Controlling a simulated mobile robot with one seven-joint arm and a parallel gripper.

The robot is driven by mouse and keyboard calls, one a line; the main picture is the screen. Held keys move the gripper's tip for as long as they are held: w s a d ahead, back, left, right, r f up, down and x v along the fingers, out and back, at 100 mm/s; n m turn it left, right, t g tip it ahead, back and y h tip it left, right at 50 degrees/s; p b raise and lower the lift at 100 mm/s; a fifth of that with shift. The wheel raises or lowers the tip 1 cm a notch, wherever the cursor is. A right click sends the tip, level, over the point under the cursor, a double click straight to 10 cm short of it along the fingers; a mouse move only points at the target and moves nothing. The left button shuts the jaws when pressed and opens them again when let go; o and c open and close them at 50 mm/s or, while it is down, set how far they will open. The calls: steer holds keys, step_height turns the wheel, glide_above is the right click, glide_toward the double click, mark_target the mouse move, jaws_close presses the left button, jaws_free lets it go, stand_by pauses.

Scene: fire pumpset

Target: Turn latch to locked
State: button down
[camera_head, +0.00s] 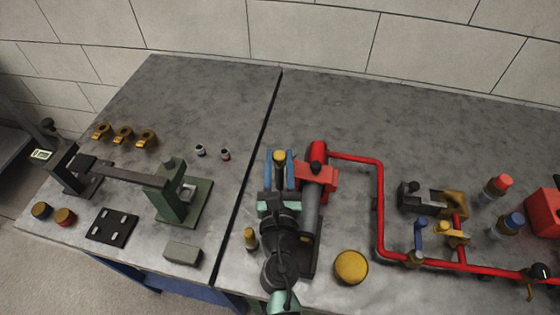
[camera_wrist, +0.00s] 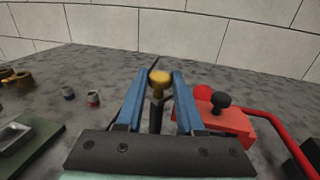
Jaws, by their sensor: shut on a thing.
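My gripper (camera_head: 278,168), with two blue fingers, is near the middle of the bench, left of the red block (camera_head: 317,175) with a black knob. In the wrist view, my gripper (camera_wrist: 158,100) has its fingers on either side of a yellow-topped piece (camera_wrist: 159,78) with a dark stem. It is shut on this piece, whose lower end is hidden. The yellow top also shows in the head view (camera_head: 279,156). The red block is just right of the fingers in the wrist view (camera_wrist: 222,122). I cannot tell for sure which part is the latch.
A red pipe (camera_head: 380,205) runs right of my arm, with blue and yellow valve handles beyond. A green fixture (camera_head: 176,200) with a long dark bar stands left. A yellow round cap (camera_head: 351,267) sits near the front edge. The back of the bench is clear.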

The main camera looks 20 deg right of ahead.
steer(key=shift+a+f+m+h+b, duration=0.1)
steer(key=shift+m+h+b, duration=0.2)
steer(key=shift+m+h, duration=0.15)
steer(key=m+g+h, duration=0.1)
steer(key=m+g+h+b, duration=0.1)
steer(key=h, duration=0.1)
steer(key=m+g+h, duration=0.1)
steer(key=h, duration=0.1)
steer(key=shift+w+a+m+g+b, duration=0.25)
steer(key=shift+w+a+g+b, duration=0.05)
steer(key=shift+b, duration=0.05)
steer(key=m+g+h+b, duration=0.1)
steer(key=m+g+h, duration=0.1)
steer(key=g, duration=0.1)
steer(key=m+g+h+b, duration=0.1)
steer(key=m+g+h, duration=0.1)
steer(key=m+g, duration=0.1)
steer(key=shift+w+a+g, duration=0.1)
steer(key=shift+w+g, duration=0.1)
steer(key=shift+g, duration=0.4)
steer(key=shift+m+h, duration=0.25)
steer(key=shift+m, duration=0.05)
steer(key=c, duration=0.6)
jaws_free()
steer(key=shift+o, duration=0.2)
steer(key=b+v, duration=0.1)
steer(key=v, duration=1.2)
